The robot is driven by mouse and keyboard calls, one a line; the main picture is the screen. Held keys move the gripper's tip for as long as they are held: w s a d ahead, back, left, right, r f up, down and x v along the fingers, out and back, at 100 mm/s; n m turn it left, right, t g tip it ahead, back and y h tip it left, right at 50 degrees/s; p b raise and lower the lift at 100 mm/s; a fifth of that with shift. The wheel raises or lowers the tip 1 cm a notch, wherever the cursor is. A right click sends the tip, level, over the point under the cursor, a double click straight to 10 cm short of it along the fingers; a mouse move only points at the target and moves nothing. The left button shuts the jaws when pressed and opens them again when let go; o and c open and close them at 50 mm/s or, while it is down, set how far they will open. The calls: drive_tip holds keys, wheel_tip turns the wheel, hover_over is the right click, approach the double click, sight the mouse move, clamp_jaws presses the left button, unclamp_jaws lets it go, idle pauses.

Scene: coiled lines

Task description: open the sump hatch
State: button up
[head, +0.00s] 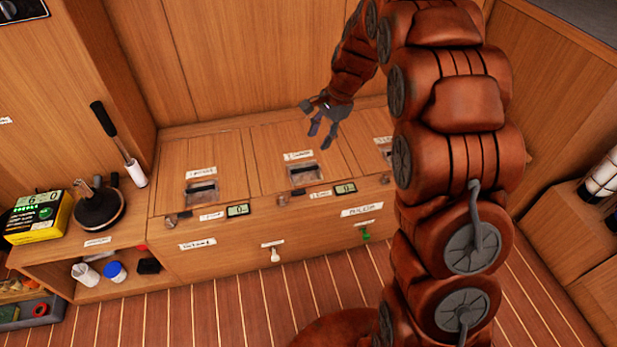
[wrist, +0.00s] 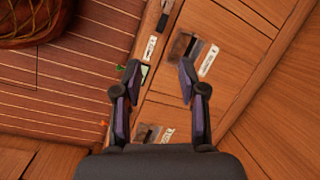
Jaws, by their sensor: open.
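A wooden bench (head: 225,155) has three lidded hatches in its top: a left hatch (head: 172,190), a middle hatch (head: 265,160) and a right hatch (head: 352,143). Each has a recessed metal pull and a white label. The lids look shut. The labels are too small to read, so I cannot tell which is the sump hatch. My arm partly hides the right hatch. My gripper (head: 321,136) is open and empty, above the bench near the middle and right hatches. In the wrist view my gripper (wrist: 160,75) has nothing between its fingers; one pull (wrist: 185,47) lies beyond them.
Two small displays (head: 237,210) and knobs sit along the bench's front edge. A white lever (head: 274,252) and a green lever (head: 365,235) are on the front face. At left stand a yellow box (head: 40,218) and a hand pump (head: 98,208). The striped floor (head: 215,300) in front is clear.

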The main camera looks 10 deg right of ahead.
sight(306, 168)
drive_tip(key=shift+w+f+m+t+y+b, duration=0.25)
drive_tip(key=shift+w+f+m+b, duration=0.55)
drive_tip(key=shift+w+f+b, duration=2.35)
drive_tip(key=shift+w+f+m+t+y+b, duration=0.35)
drive_tip(key=shift+w+f+m, duration=0.75)
drive_tip(key=shift+f, duration=4.3)
drive_tip(key=shift+w+f+m+t+b, duration=0.1)
drive_tip(key=shift+w+f+m+b, duration=0.4)
drive_tip(key=shift+w+f+b, duration=2.75)
drive_tip(key=s+f+p, duration=0.1)
drive_tip(key=f+p, duration=0.1)
drive_tip(key=shift+s+p, duration=0.2)
drive_tip(key=shift+p, duration=0.15)
clamp_jaws()
